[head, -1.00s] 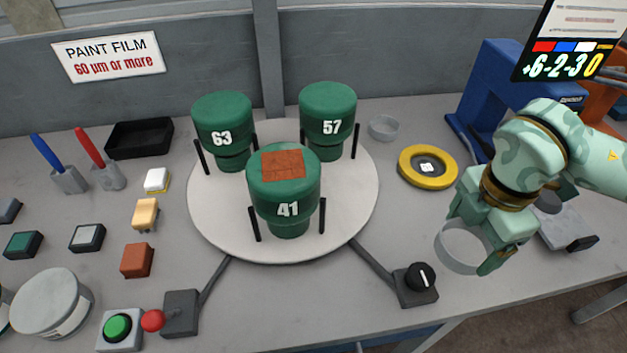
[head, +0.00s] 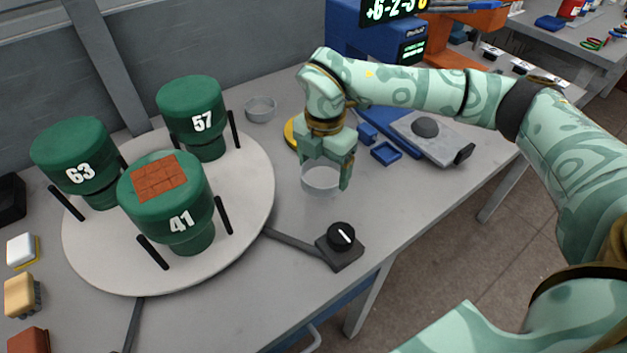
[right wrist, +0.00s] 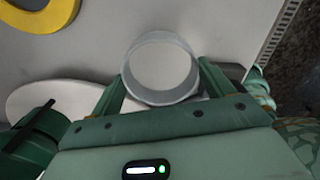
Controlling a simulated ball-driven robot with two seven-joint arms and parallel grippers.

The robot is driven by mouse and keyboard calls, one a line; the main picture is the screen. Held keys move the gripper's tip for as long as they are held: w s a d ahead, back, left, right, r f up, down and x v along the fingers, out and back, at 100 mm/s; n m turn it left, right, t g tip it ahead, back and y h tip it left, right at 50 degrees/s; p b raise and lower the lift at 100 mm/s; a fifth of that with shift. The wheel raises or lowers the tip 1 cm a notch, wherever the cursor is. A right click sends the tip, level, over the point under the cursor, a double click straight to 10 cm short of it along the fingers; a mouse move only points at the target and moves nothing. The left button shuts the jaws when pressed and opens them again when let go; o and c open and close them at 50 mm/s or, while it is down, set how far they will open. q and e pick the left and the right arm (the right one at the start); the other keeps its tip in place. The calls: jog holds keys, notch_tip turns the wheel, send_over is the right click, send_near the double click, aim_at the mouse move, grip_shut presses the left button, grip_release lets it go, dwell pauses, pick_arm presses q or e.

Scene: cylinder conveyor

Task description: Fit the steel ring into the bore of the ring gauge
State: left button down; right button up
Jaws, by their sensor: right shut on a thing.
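The steel ring (head: 321,181) is a thin, pale grey band held by my right gripper (head: 323,172) above the front of the table. The right wrist view shows the ring (right wrist: 133,88) between the two fingers, its opening facing the camera. The yellow ring-shaped piece (head: 291,133), which looks like the ring gauge, lies flat on the table behind the gripper. The gripper hides most of it in the head view, bore included. In the right wrist view the yellow piece (right wrist: 62,14) is cut off at the upper left, apart from the steel ring. My left gripper is out of view.
A white turntable (head: 255,210) with green cylinders stands at left. A black knob box (head: 340,246) sits near the front edge. A small grey dish (head: 261,109) is behind. Blue holders (head: 386,153) and a grey plate (head: 430,136) lie at right. Bare table surrounds the held ring.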

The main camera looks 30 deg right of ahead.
jog(key=shift+w+f, duration=0.6)
jog(key=shift+f, duration=0.2)
jog(key=shift+w+d+f+b, duration=0.15)
jog(key=shift+w+f+b, duration=0.15)
jog(key=shift+w+f, duration=0.05)
jog(key=f, duration=0.1)
jog(key=f+b, duration=0.1)
jog(key=f, duration=0.1)
jog(key=shift+w+f+b, duration=0.3)
jog(key=shift+f, duration=0.1)
jog(key=shift+r, duration=0.1)
jog(key=o, duration=1)
